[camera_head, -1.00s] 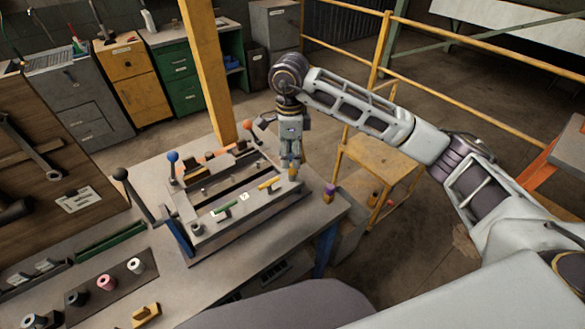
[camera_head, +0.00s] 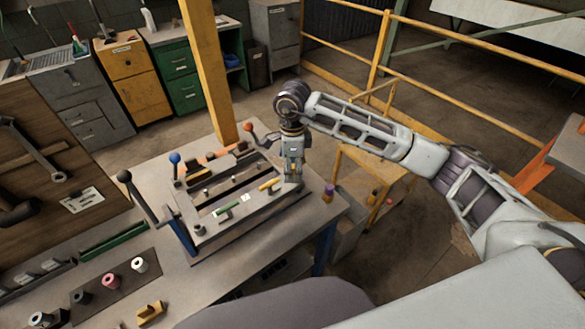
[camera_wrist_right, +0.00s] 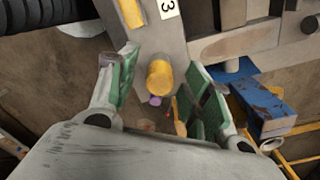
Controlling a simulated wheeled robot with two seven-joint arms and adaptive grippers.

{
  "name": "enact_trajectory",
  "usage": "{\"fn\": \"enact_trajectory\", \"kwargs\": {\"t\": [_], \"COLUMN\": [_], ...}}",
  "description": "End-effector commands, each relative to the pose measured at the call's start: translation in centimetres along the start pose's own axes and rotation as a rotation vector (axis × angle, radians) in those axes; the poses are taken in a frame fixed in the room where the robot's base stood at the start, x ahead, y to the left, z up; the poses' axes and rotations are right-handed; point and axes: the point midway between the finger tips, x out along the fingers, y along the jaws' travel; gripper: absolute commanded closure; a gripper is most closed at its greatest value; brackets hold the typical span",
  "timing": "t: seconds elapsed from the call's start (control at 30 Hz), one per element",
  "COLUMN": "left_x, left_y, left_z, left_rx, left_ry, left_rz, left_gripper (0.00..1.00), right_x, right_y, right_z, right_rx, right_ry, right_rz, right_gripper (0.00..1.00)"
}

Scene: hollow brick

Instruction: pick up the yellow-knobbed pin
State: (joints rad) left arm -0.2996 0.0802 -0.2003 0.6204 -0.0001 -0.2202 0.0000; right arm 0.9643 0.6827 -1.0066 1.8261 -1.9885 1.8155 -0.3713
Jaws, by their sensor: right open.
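The yellow-knobbed pin (camera_wrist_right: 160,78) shows in the right wrist view as a round yellow knob at the end of a grey rail marked 3. My right gripper (camera_head: 292,180) is open, pointing down at the right end of the fixture's front rail in the head view. In the wrist view its green-padded fingers stand on either side of the knob, with gaps visible. The pin's shaft is hidden below the knob. In the head view the gripper largely covers the pin. My left gripper is not in view.
The fixture (camera_head: 203,238) on the bench carries a yellow handle (camera_head: 269,184) and a green handle (camera_head: 223,209). A purple-topped piece (camera_head: 328,193) stands near the bench's right corner. Upright levers with blue (camera_head: 175,158), black (camera_head: 124,176) and red (camera_head: 248,127) knobs rise around the fixture.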

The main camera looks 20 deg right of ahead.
Motion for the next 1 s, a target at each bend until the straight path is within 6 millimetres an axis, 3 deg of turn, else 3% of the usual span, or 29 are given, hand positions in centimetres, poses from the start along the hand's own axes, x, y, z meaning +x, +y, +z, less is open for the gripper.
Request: {"fn": "enact_trajectory", "kwargs": {"t": [0.57, 0.93, 1.0], "left_x": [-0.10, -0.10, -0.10], "left_y": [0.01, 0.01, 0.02], "left_z": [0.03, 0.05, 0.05], "left_rx": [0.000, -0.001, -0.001], "left_ry": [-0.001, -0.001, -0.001], "left_rz": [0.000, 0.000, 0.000], "left_gripper": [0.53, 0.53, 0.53], "right_x": [0.51, 0.50, 0.49], "right_y": [0.02, 0.02, 0.02], "right_z": [0.01, 0.01, 0.02], "right_rx": [-0.001, -0.001, -0.001], "right_ry": [0.000, 0.000, 0.000], "right_rz": [0.000, 0.000, 0.000], "right_gripper": [0.51, 0.98, 1.00]}}
